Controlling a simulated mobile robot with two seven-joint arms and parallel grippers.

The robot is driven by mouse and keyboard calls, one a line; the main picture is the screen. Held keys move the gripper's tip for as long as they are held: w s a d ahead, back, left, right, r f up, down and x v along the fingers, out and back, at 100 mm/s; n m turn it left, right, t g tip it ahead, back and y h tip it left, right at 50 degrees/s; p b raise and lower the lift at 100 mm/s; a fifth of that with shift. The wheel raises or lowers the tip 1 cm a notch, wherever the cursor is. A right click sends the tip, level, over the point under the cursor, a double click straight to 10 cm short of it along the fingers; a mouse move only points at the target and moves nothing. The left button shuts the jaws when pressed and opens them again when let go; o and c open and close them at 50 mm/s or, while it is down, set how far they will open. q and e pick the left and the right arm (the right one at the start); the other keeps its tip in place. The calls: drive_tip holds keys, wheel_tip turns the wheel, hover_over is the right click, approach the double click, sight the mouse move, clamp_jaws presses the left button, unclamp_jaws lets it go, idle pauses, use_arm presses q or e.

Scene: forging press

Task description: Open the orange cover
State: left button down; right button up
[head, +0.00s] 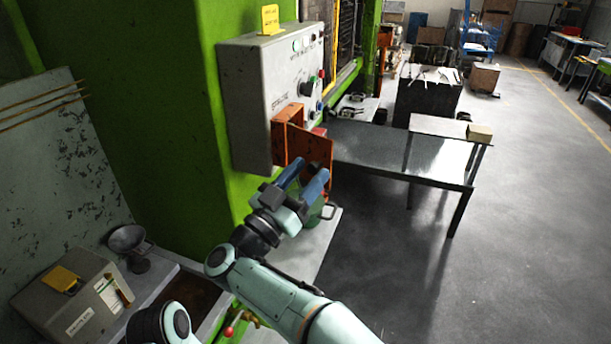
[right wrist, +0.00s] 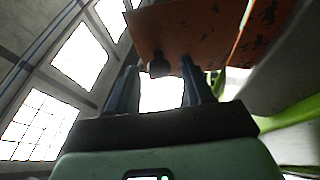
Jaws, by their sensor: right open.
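The orange cover (head: 318,150) is on the lower front of the grey control box (head: 247,100). Its flat plate stands out from the box front, beside an orange bracket, and a bit of red shows just behind its top edge. My right gripper (head: 308,173) is open at the plate's lower part. In the right wrist view, the cover (right wrist: 205,35) fills the top, and a small dark knob (right wrist: 158,66) on its edge sits between the open fingers (right wrist: 160,75). I cannot tell whether the fingers touch it. My left gripper is not in view.
The box hangs on a green press frame (head: 165,100). A dark metal table (head: 400,155) with a small tan block (head: 479,132) stands to the right. The floor at right is open.

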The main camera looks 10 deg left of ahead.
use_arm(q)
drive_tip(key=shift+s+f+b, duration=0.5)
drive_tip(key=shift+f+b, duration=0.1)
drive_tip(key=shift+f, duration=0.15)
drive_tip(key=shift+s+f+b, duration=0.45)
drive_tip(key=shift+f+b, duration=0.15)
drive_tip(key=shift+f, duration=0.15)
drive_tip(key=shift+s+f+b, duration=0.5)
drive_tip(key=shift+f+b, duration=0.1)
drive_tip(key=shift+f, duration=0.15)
use_arm(e)
drive_tip(key=v, duration=1.3)
drive_tip(key=shift+s, duration=0.15)
drive_tip(key=shift+f, duration=0.15)
